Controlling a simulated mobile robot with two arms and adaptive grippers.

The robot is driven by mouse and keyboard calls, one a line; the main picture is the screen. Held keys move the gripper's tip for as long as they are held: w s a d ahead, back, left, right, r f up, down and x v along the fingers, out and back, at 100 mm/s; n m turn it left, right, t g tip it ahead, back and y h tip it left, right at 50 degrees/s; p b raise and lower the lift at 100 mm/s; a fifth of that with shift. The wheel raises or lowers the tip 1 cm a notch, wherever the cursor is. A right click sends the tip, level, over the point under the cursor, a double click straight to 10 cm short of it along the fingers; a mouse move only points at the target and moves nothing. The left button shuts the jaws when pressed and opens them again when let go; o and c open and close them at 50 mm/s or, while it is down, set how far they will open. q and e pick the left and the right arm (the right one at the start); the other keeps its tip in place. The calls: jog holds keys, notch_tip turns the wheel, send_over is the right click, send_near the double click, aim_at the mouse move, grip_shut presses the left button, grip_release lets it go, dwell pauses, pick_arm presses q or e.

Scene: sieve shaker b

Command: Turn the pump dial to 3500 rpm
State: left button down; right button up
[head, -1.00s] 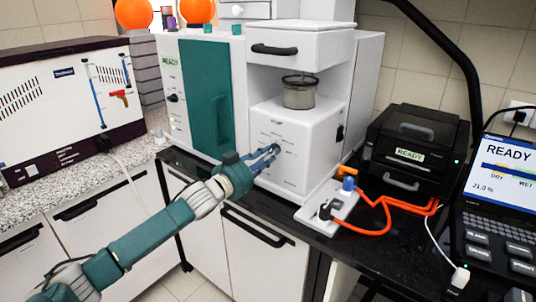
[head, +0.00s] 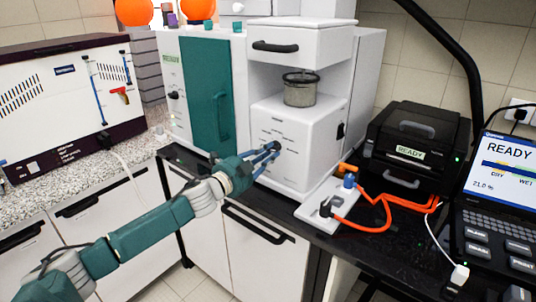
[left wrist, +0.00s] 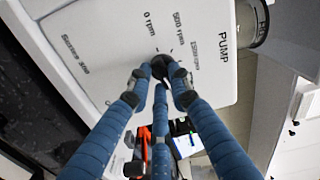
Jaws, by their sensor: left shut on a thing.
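The pump (head: 296,160) is a white box with small print on its front, under the shaker's upper housing. Its dial is a small black knob (left wrist: 160,65) on that front face. My left gripper (head: 275,149) reaches it from the front left. In the left wrist view its blue fingers (left wrist: 160,74) are closed around the dial. Labels reading 0 rpm, 5000 rpm and PUMP show around and beside the dial. The fingers hide most of the knob, and I cannot read where it points. My right gripper is in neither view.
A metal sieve cup (head: 300,90) stands on top of the pump box. A white plate (head: 330,204) with orange hoses lies to the right, before a black unit (head: 412,150) marked READY. A teal door (head: 208,95) is at left.

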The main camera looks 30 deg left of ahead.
pick_arm(q)
jog(key=shift+f+m, duration=0.15)
jog(key=shift+m, duration=1.05)
jog(key=c, duration=1.6)
grip_release()
jog(key=shift+a, duration=0.1)
jog(key=shift+o, duration=0.2)
jog(key=s, duration=1.2)
jog(key=shift+a, duration=0.45)
